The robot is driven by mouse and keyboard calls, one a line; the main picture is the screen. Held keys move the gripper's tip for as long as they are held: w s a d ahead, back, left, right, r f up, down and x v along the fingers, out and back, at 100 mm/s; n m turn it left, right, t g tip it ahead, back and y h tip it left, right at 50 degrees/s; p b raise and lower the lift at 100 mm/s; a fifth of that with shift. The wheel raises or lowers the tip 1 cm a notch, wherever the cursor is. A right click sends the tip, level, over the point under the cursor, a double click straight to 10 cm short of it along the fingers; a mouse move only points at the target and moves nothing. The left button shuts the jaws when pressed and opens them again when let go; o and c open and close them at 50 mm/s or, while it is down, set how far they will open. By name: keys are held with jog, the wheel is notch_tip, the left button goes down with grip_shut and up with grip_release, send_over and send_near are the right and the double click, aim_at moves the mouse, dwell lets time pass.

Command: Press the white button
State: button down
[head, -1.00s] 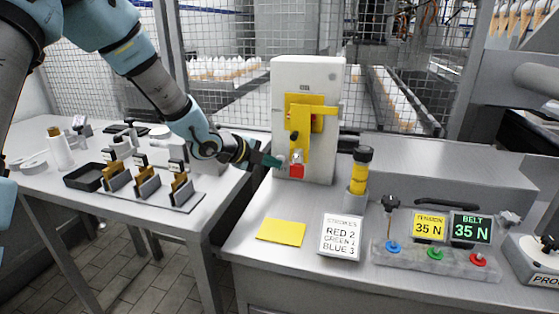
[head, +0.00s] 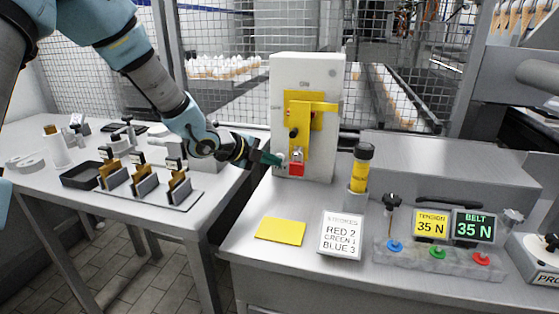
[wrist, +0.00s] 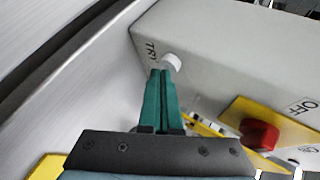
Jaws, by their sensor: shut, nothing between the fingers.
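The white button (wrist: 172,62) is a small round knob on the face of the pale grey box, beside the letters "TRY" in the wrist view. My gripper (wrist: 162,73) has its two green fingers together, with nothing between them. Its fingertips overlap the lower edge of the button in the wrist view; I cannot tell whether they touch it or stop just short. In the head view my gripper (head: 279,160) reaches the lower left of the upright box (head: 322,78), where the fingertips largely cover the button.
A red padlock (head: 297,169) hangs right of the fingertips, below a yellow plate and lever (head: 299,112). A yellow bottle (head: 361,172), a yellow sheet (head: 280,231) and a white sign (head: 340,236) are on the bench.

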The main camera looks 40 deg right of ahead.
jog(key=shift+w+a+f, duration=0.15)
jog(key=shift+a, duration=0.05)
jog(key=shift+a, duration=0.25)
jog(key=shift+s+a+b, duration=0.55)
jog(key=shift+s+a, duration=0.2)
jog(key=shift+a, duration=0.2)
jog(key=shift+s+a+b, duration=0.5)
jog(key=shift+s+a, duration=0.2)
jog(key=shift+a, duration=0.25)
jog(key=shift+s, duration=0.1)
